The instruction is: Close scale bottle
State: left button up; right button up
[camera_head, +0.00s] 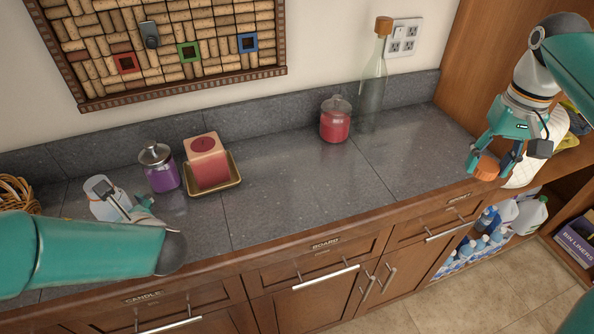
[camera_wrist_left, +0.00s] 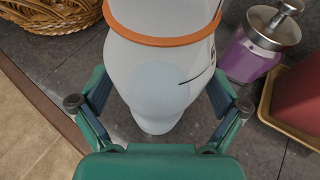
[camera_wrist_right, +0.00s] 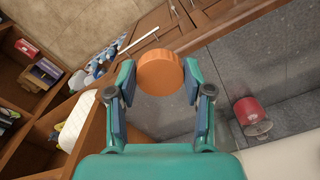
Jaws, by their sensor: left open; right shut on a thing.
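The scale bottle (camera_head: 108,207) is a pale translucent bottle on the left of the counter, and the left arm partly covers it in the head view. In the left wrist view the bottle (camera_wrist_left: 158,90) appears upright with an orange ring near its top. My left gripper (camera_head: 137,211) is open, its fingers on either side of the bottle; I cannot tell whether they touch it. An orange round cap (camera_head: 487,167) is held in my right gripper (camera_head: 486,160) at the right, apart from the bottle. The cap (camera_wrist_right: 160,72) shows between the fingers in the right wrist view.
A purple jar (camera_head: 160,172), a red candle on a gold tray (camera_head: 238,166) and a wicker basket (camera_head: 16,194) are near the bottle. A red jar (camera_head: 335,124) and a tall corked bottle (camera_head: 372,90) stand farther right. The mid-counter is clear. Shelves stand at right.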

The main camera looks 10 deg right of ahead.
pick_arm(q)
jog(key=c, duration=1.8)
jog(key=shift+r, duration=0.15)
notch_tip(320, 180, up, 20)
jog(key=shift+f+p, duration=0.1)
jog(key=shift+p, duration=0.5)
pick_arm(e)
jog(key=shift+r, duration=0.6)
